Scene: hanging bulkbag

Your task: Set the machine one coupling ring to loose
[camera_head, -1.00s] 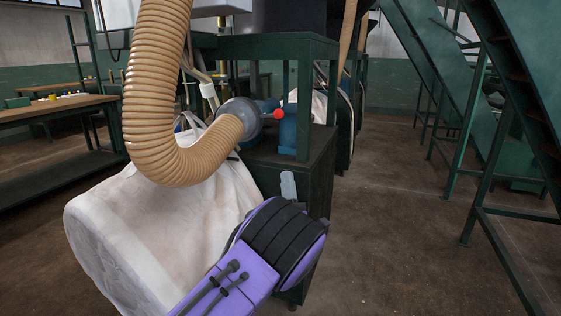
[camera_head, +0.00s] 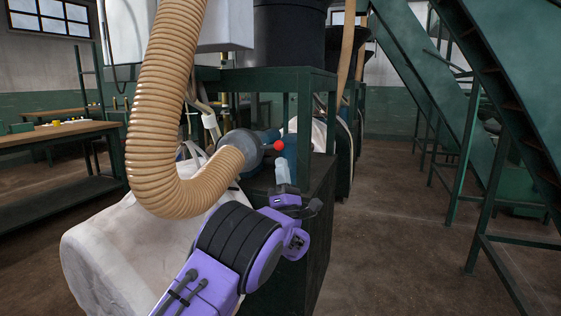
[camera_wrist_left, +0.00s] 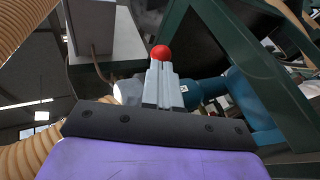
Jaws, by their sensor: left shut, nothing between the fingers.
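The coupling ring (camera_head: 246,149) is a grey collar at the end of the tan ribbed hose, with a lever ending in a red ball (camera_head: 278,145). My left gripper (camera_head: 281,165) is shut and empty, its pale fingers pointing up just below the red ball. In the left wrist view the red ball (camera_wrist_left: 161,52) shows right beyond the shut fingertips (camera_wrist_left: 161,66); I cannot tell whether they touch. The lever's stem is hidden there behind the fingers. My right gripper is not in view.
The tan hose (camera_head: 160,120) hangs in a bend left of the ring. A white bulk bag (camera_head: 125,250) lies below it. The machine's green frame (camera_head: 331,110) stands close behind my gripper. Green stairs (camera_head: 425,70) rise at the right, with open floor (camera_head: 390,240) before them.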

